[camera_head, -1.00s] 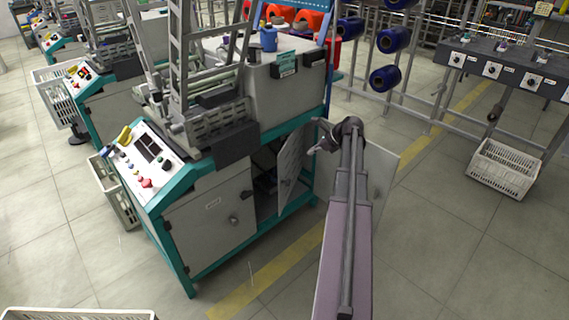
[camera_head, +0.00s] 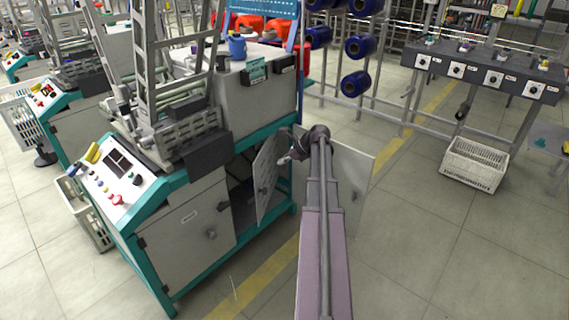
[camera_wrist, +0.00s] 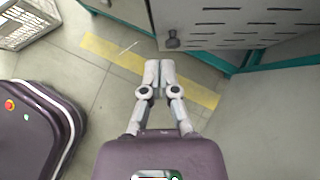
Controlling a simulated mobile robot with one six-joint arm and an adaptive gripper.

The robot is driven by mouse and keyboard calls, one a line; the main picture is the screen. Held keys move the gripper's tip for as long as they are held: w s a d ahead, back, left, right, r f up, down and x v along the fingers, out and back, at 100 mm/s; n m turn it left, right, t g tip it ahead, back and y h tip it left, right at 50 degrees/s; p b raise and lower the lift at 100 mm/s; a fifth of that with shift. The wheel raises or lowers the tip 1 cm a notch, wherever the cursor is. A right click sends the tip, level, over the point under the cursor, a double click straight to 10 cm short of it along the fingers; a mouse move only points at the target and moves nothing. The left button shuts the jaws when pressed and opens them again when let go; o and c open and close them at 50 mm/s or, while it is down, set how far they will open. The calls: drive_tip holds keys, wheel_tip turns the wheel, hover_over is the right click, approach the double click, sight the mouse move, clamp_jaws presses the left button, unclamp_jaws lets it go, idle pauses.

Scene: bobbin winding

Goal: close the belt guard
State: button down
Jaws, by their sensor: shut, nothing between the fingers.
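The belt guard seems to be the grey slotted door (camera_head: 268,180) on the end of the teal-framed machine. It stands ajar, with a dark opening to its left. In the wrist view the slotted panel (camera_wrist: 240,18) fills the top right, with a dark knob (camera_wrist: 173,40) at its lower left. My gripper (camera_head: 284,159) is beside the door's outer face in the head view. In the wrist view my gripper (camera_wrist: 159,64) is shut and empty, its tips just below the knob. I cannot tell whether they touch the panel.
A plain grey panel (camera_head: 352,175) stands out to the right behind my arm, and it also shows in the wrist view (camera_wrist: 275,110). A latched cabinet door (camera_head: 190,228) is left of the opening. A white crate (camera_head: 474,165) stands far right. Floor is clear in front.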

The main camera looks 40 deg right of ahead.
sight(256, 171)
drive_tip(key=b+x, duration=0.1)
drive_tip(key=x, duration=0.2)
drive_tip(key=r+b+x, duration=0.1)
drive_tip(key=x, duration=0.1)
drive_tip(key=w+b+x, duration=0.1)
drive_tip(key=b+x, duration=0.1)
drive_tip(key=x, duration=0.1)
drive_tip(key=shift+w+a, duration=0.3)
drive_tip(key=shift+a, duration=0.25)
drive_tip(key=shift+w+a, duration=0.3)
drive_tip(key=shift+w, duration=0.2)
drive_tip(key=shift+w, duration=0.1)
